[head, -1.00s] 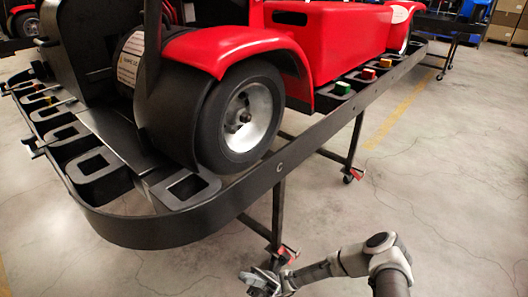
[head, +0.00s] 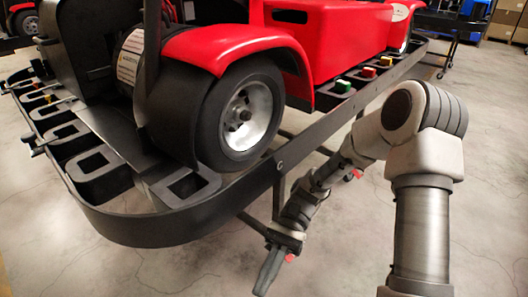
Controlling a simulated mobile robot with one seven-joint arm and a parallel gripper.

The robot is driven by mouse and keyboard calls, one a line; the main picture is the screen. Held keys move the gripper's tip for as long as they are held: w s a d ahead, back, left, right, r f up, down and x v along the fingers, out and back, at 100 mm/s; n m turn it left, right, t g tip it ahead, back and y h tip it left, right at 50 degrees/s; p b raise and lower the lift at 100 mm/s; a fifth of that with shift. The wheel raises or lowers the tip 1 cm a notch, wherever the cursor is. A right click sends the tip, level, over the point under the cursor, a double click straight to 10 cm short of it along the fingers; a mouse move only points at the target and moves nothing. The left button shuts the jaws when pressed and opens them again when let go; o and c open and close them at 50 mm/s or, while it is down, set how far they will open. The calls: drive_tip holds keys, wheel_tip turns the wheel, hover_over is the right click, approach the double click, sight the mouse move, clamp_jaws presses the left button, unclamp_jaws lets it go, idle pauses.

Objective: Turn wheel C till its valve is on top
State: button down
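The wheel (head: 238,115) by the rail's "C" mark has a black tyre and a silver rim (head: 258,105) with a darker hub. It sits under the red fender (head: 235,50) of the kart. I cannot make out its valve at this size. My gripper (head: 267,278) is low in front of the stand, below the rail and apart from the wheel. It points down and is seen nearly edge-on, so its opening does not show. I see nothing held in it.
The stand's black rail (head: 225,208) runs between my arm and the wheel. Empty black holders (head: 187,190) line its left part. Green (head: 342,86), red (head: 369,72) and yellow (head: 386,61) blocks sit along the far side. The concrete floor (head: 340,245) in front is free.

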drive_tip(key=s+d+r+n+t+h, duration=0.1)
drive_tip(key=d+r+n+t+h, duration=0.5)
drive_tip(key=d+r+t, duration=1.05)
wheel_tip(320, 180, up, 30)
drive_tip(key=a+t+h+p, duration=0.1)
drive_tip(key=a+t+p, duration=0.1)
drive_tip(key=p, duration=2.6)
drive_tip(key=shift+s+a+m+t, duration=0.2)
drive_tip(key=shift+a+m+t, duration=0.05)
drive_tip(key=shift+m+t, duration=0.1)
drive_tip(key=c, duration=1.6)
unclamp_jaws()
drive_tip(key=shift+f, duration=0.15)
